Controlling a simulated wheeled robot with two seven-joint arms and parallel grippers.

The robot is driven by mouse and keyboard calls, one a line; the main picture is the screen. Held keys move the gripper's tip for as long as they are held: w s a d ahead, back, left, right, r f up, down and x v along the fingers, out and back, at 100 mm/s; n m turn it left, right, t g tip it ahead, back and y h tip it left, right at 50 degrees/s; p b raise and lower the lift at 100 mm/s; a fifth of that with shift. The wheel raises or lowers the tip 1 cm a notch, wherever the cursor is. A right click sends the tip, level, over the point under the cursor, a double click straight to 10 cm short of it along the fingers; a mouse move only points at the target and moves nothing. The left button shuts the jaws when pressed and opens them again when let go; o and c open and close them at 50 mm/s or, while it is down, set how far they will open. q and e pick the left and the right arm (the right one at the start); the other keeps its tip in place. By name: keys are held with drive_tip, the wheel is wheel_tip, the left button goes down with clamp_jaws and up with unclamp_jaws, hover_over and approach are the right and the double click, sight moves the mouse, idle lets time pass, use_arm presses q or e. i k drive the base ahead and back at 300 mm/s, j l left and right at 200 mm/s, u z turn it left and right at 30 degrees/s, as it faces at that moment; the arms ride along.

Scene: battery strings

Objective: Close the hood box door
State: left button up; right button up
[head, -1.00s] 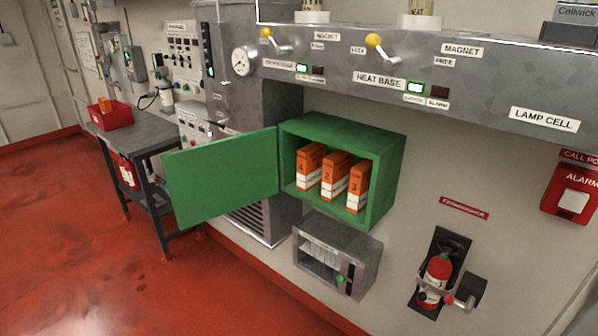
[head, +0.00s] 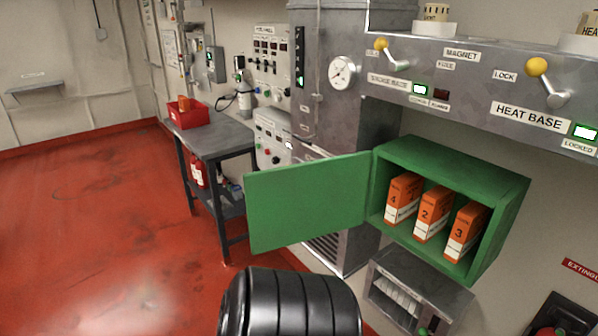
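The green hood box (head: 490,176) is fixed to the wall at the right in the head view. Its green door (head: 305,203) stands wide open, swung out to the left from the box's left edge. Inside the box, three orange and white packs stand upright: number 4 (head: 403,199), number 2 (head: 433,213) and number 3 (head: 466,231). A black ribbed part of my arm shows at the bottom middle, below the door and apart from it in the picture. Neither gripper's fingers are in view.
A grey side table (head: 215,138) with a red bin (head: 188,114) stands left of the door. A grey wall unit (head: 420,290) sits below the box. The ledge with yellow-knobbed levers (head: 536,68) runs above. The red floor (head: 90,220) at left is clear.

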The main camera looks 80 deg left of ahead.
sight(287, 206)
drive_tip(key=k+j, duration=0.1)
drive_tip(key=j, duration=0.45)
drive_tip(key=k+j, duration=0.1)
drive_tip(key=j, duration=0.5)
drive_tip(key=k+j, duration=0.1)
drive_tip(key=j, duration=0.45)
drive_tip(key=k+j, duration=0.1)
drive_tip(key=j, duration=0.45)
drive_tip(key=k+j, duration=0.1)
drive_tip(key=j, duration=0.45)
drive_tip(key=k+j, duration=0.15)
drive_tip(key=j, duration=0.45)
drive_tip(key=k+j, duration=0.1)
drive_tip(key=j, duration=0.45)
